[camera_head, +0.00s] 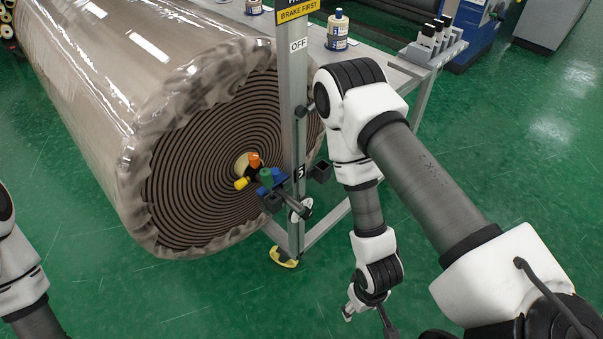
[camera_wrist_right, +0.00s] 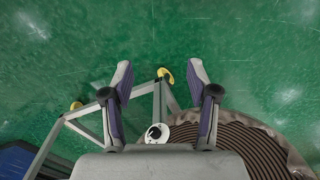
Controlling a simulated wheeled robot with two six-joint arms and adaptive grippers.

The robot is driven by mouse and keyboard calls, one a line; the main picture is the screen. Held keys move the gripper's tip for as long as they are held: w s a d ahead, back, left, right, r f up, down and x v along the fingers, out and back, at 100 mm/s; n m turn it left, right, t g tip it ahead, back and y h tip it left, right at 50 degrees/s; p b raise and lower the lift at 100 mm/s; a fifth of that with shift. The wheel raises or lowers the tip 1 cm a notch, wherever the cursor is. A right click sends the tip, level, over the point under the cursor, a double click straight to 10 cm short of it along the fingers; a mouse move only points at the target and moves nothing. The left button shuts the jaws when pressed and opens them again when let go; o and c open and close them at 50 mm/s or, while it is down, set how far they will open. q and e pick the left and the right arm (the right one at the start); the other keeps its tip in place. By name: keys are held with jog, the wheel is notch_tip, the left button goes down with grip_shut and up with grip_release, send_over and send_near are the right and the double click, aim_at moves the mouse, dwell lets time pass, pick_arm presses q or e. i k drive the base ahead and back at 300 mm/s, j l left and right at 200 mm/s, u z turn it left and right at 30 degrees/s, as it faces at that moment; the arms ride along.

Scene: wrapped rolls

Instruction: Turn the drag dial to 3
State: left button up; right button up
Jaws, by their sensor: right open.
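The drag dial appears as a round white plate with a black knob (camera_wrist_right: 157,132) in the right wrist view, near the bottom between my gripper fingers. In the head view a small white-and-black dial (camera_head: 301,209) shows low on the grey post; its setting is too small to read. My right gripper (camera_wrist_right: 158,76) is open and empty, with its fingers spread above the floor and frame. In the head view the right gripper (camera_head: 367,320) hangs to the right of and below the dial, apart from it. My left gripper is out of view; only its arm shows.
A large wrapped roll (camera_head: 205,150) stands left of the grey post (camera_head: 293,110), which carries an OFF sign (camera_head: 298,44). Orange, yellow, green and blue pieces (camera_head: 265,177) sit beside the post. A bench (camera_head: 375,62) is behind. The green floor is open at the right.

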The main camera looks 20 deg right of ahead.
aim_at(308, 214)
jog(key=k+l, duration=0.1)
jog(key=l, duration=0.9)
jog(key=k+l, duration=0.15)
jog(key=l, duration=0.35)
jog(key=k+l+u, duration=0.1)
jog(key=l, duration=0.4)
jog(key=k+l, duration=0.1)
jog(key=l, duration=0.4)
jog(key=k+l, duration=0.1)
jog(key=l, duration=0.35)
